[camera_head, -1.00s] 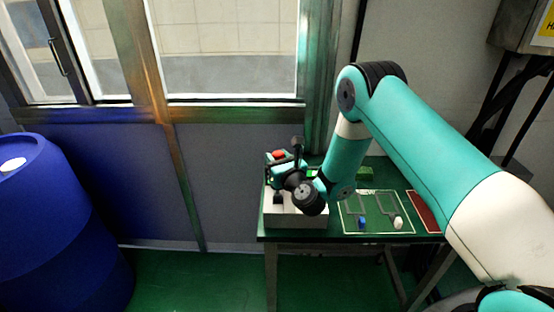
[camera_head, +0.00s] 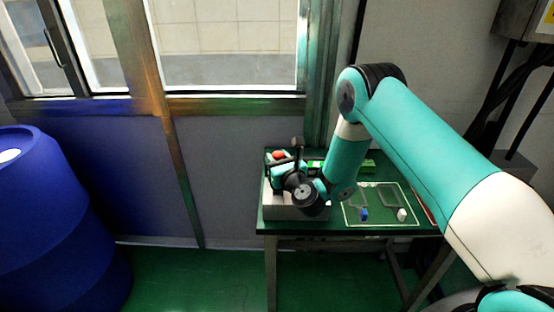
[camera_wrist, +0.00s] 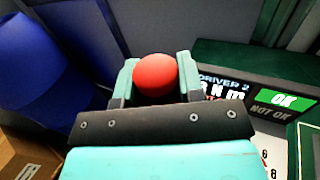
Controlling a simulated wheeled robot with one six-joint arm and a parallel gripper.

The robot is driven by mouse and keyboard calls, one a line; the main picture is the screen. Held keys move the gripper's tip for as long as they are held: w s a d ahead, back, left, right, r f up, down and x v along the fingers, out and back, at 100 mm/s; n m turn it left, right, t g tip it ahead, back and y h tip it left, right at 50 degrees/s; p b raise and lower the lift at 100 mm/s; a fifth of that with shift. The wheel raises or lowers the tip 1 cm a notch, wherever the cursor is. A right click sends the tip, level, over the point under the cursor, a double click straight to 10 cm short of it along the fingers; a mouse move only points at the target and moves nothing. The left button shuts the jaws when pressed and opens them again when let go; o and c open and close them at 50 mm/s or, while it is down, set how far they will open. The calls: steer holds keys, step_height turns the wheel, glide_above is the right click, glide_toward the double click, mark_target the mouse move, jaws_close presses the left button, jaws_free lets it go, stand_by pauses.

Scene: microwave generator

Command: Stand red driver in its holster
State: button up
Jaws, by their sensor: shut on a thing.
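The red driver shows as a round red top (camera_wrist: 156,75) between the two fingers of my gripper (camera_wrist: 157,82) in the wrist view. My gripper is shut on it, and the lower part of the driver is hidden. In the head view, the red top (camera_head: 279,156) shows at the far left of the table, with my gripper (camera_head: 283,164) around it above a pale box (camera_head: 296,211). I cannot make out the holster; my wrist and gripper cover much of that corner.
A screen reading DRIVER 2 (camera_wrist: 225,82) with a green OK panel (camera_wrist: 283,99) stands right of my gripper. A green outlined board (camera_head: 381,192) holds a blue piece (camera_head: 364,215) and a white piece (camera_head: 402,215). A blue barrel (camera_head: 58,225) stands left on the floor.

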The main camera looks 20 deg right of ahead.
steer(key=shift+f+b, duration=0.4)
steer(key=shift+f, duration=0.25)
steer(key=shift+f+b, duration=0.45)
steer(key=shift+b, duration=0.1)
steer(key=shift+f, duration=0.15)
stand_by(0.6)
steer(key=o, duration=1.1)
steer(key=shift+o, duration=0.4)
steer(key=shift+s+f, duration=0.1)
